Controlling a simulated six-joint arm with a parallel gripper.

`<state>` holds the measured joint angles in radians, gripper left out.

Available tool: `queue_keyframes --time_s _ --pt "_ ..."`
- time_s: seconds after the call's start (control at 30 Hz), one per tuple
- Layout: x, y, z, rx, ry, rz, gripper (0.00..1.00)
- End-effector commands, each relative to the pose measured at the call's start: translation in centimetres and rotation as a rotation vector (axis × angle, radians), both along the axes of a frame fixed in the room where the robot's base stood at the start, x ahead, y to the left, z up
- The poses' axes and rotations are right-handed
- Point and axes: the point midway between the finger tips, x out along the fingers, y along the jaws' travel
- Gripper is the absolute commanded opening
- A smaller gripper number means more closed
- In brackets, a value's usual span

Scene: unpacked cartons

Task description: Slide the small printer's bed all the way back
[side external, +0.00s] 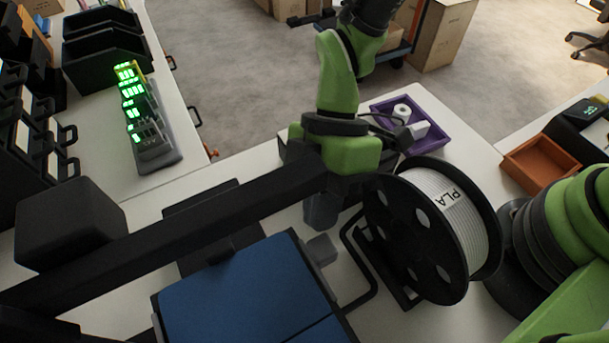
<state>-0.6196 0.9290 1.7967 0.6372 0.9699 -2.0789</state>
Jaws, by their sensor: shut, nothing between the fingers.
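The small printer shows as a dark frame with a black crossbeam (170,245) running across the picture. Its blue bed (235,295) lies below the beam, at the lower centre, and runs out of the bottom of the picture. My gripper (322,212) points down just beyond the bed's right back corner. It is shut and empty, and the beam partly hides it. A small grey block (321,249) sits by that corner, close below my gripper. I cannot tell whether my gripper touches it or the bed.
A black spool of white filament marked PLA (455,215) stands close right of my gripper, beside a black wire frame (365,290). A purple tray (432,142) lies behind it, an orange tray (540,163) at far right. A charger with green lights (150,140) stands at left.

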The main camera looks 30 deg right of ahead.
Motion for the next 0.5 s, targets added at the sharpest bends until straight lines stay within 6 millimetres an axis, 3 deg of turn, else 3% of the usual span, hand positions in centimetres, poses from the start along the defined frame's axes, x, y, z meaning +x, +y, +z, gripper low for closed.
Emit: queue_keyframes --time_s 0.03,0.23,0.5 --pt "-0.7 -0.1 -0.1 -0.009 0.025 0.008 0.00" --pt "0.0 -0.1 -0.2 -0.009 0.024 0.008 0.00" --pt "4.5 -0.2 0.5 0.000 0.000 -0.002 0.00"
